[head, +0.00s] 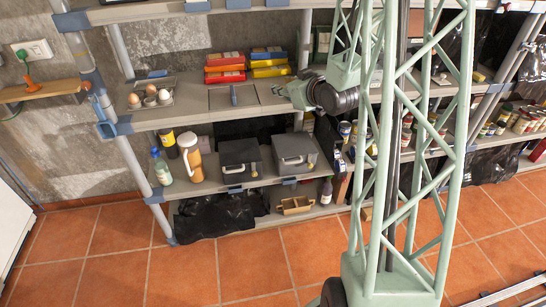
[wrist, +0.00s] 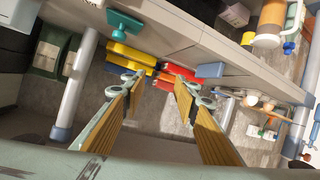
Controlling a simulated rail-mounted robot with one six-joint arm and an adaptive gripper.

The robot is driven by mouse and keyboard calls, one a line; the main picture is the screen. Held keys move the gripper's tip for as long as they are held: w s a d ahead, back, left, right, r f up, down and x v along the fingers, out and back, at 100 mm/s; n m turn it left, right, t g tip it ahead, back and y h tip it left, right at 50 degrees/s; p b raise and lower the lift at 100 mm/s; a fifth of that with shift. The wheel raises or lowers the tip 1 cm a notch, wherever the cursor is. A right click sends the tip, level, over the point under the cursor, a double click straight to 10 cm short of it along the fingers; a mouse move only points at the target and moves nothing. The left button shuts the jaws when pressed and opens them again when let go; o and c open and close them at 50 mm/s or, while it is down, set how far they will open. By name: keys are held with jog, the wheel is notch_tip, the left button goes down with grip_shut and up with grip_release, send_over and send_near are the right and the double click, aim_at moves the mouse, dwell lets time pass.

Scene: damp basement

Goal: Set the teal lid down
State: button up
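My gripper (wrist: 160,82) is open in the wrist view. Its two fingers with yellow inner pads stand well apart, and nothing shows held between them. A flat teal piece (wrist: 125,25), which looks like the teal lid, lies beyond the fingertips, up and left of them and apart from them. I cannot clearly make out the lid in the head view, where my arm covers part of the shelf.
Red and yellow boxes (head: 225,66) and blue and yellow boxes (head: 268,60) stand at the shelf's back. Eggs (head: 134,99) sit at the left. Dark grey boxes (head: 240,160) stand on the shelf below, and cans (head: 346,130) are to the right. Some bare shelf shows near the blue piece.

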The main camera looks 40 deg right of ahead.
jog(key=s+a+r+g, duration=0.3)
jog(key=s+a+r, duration=0.4)
jog(key=a, duration=0.2)
jog(key=s+a+r+g, duration=0.2)
jog(key=s+a+r, duration=0.45)
jog(key=a, duration=0.25)
jog(key=s+a+r+g, duration=0.1)
jog(key=s+a, duration=0.5)
jog(key=s, duration=0.4)
jog(key=s+a+r+g+y, duration=0.1)
jog(key=s+a+g, duration=0.1)
jog(key=s+a, duration=0.4)
jog(key=s+a+r+g+y, duration=0.1)
jog(key=s+a, duration=0.5)
jog(key=s, duration=0.8)
jog(key=shift+s+r+g, duration=0.3)
jog(key=shift+s+r, duration=0.1)
jog(key=shift+r, duration=0.15)
jog(key=shift+a, duration=0.2)
